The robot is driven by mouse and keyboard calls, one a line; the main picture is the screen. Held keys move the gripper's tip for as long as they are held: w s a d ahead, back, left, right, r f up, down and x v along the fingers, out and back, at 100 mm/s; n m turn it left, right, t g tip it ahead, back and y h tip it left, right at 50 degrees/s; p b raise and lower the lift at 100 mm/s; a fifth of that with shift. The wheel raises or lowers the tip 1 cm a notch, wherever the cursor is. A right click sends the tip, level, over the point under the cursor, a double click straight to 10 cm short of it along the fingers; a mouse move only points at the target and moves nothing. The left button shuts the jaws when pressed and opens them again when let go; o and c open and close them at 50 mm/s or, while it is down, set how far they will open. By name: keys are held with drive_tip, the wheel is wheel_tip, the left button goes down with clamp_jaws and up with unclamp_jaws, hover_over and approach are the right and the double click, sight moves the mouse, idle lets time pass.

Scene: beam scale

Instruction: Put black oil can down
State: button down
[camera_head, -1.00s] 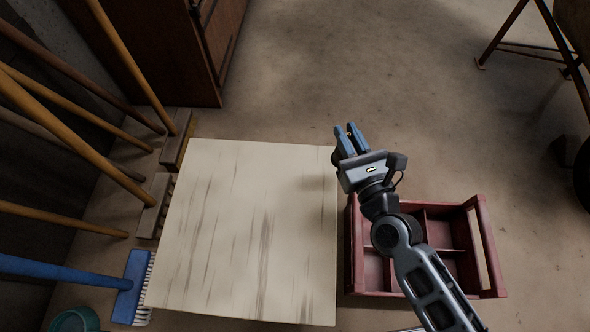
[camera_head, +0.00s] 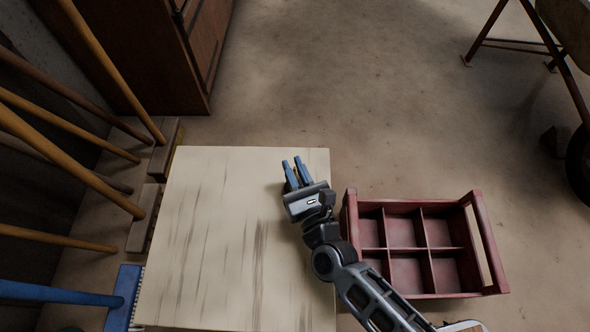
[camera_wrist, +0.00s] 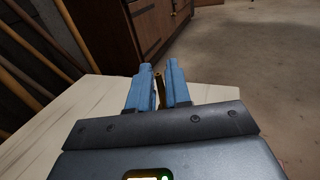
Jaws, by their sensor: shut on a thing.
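My gripper (camera_head: 292,164) is over the right side of the pale wooden tabletop (camera_head: 215,240), near its far right corner. In the wrist view my gripper (camera_wrist: 160,67) has its two blue fingers a small gap apart, with a narrow dark and brassy part of the black oil can (camera_wrist: 160,90) between them. The rest of the can is hidden behind the fingers and the gripper body. In the head view the can cannot be made out. I cannot tell whether it touches the tabletop.
The tabletop is otherwise bare. A red divided crate (camera_head: 480,240) stands to the right, its visible compartments empty. Brooms with long handles (camera_head: 60,157) lean along the left. A brown wooden cabinet (camera_head: 150,55) stands behind, and a wheelbarrow (camera_head: 567,65) is at the far right.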

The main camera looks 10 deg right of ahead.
drive_tip(key=shift+f, duration=0.1)
drive_tip(key=c, duration=1.1)
unclamp_jaws()
drive_tip(key=shift+o, duration=0.2)
drive_tip(key=shift+s+d+r, duration=0.1)
drive_tip(key=shift+s+r, duration=0.1)
drive_tip(key=s, duration=0.3)
drive_tip(key=s+d+p, duration=0.1)
drive_tip(key=s, duration=0.3)
drive_tip(key=s+d+p, duration=0.1)
drive_tip(key=s, duration=0.3)
drive_tip(key=shift+s+d, duration=0.15)
